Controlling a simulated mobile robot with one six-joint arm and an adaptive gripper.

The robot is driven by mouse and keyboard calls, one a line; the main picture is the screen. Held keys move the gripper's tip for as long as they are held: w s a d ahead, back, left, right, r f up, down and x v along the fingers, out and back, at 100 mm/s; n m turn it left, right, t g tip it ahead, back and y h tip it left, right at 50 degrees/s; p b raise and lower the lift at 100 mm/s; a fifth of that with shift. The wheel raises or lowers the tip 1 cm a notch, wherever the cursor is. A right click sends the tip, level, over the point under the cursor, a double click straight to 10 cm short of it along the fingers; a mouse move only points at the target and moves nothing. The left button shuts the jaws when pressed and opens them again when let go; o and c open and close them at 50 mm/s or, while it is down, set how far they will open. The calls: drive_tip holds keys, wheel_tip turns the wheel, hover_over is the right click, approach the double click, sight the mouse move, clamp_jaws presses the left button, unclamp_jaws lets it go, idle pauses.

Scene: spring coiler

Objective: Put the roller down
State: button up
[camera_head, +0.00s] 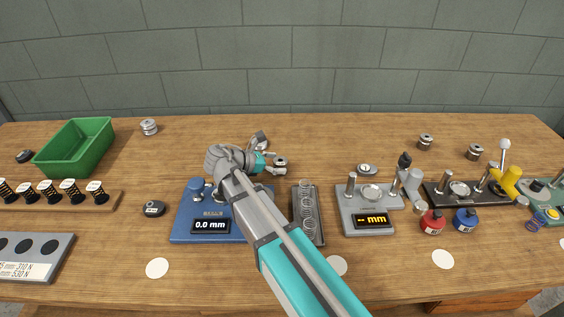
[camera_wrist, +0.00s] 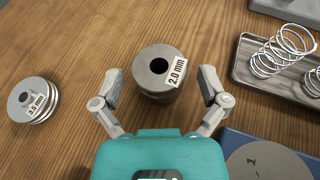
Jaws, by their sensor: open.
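A metal roller (camera_wrist: 158,68) labelled 2.0 mm stands upright on the wooden table in the wrist view. In the head view a small roller (camera_head: 280,161) shows at my gripper, behind the blue device. My gripper (camera_wrist: 160,86) is open, with one finger on each side of the 2.0 mm roller and a visible gap on both sides. My gripper also shows in the head view (camera_head: 268,155), low over the table. Another roller (camera_wrist: 34,100) labelled 3.5 mm stands apart to the left in the wrist view.
The blue device (camera_head: 180,225) reading 0.0 mm and the grey spring tray (camera_head: 308,240) stand close in front. A grey device (camera_head: 365,222), more rollers (camera_head: 149,127) and a green bin (camera_head: 75,147) stand farther off. Bare table lies at the back left.

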drive_tip(key=p+v, duration=0.3)
drive_tip(key=v, duration=0.7)
drive_tip(key=shift+s+a+p, duration=0.1)
drive_tip(key=shift+s+p, duration=0.05)
drive_tip(key=shift+p, duration=0.15)
drive_tip(key=shift+o, duration=0.4)
drive_tip(key=shift+r, duration=0.1)
drive_tip(key=shift+w+d+r+y+p, duration=0.2)
drive_tip(key=shift+d+y+p, duration=0.1)
drive_tip(key=shift+d+p, duration=0.15)
drive_tip(key=w+d+r+g+y+p, duration=0.3)
drive_tip(key=d+r+g+y+p, duration=0.2)
drive_tip(key=p, duration=1.4)
drive_tip(key=d+r+y, duration=0.3)
drive_tip(key=d+y, duration=0.1)
drive_tip(key=y, duration=0.3)
drive_tip(key=shift+w, duration=0.15)
wheel_tip(320, 180, down, 9)
drive_tip(key=b, duration=0.8)
drive_tip(key=shift+r+b, duration=0.15)
drive_tip(key=shift+b, duration=0.15)
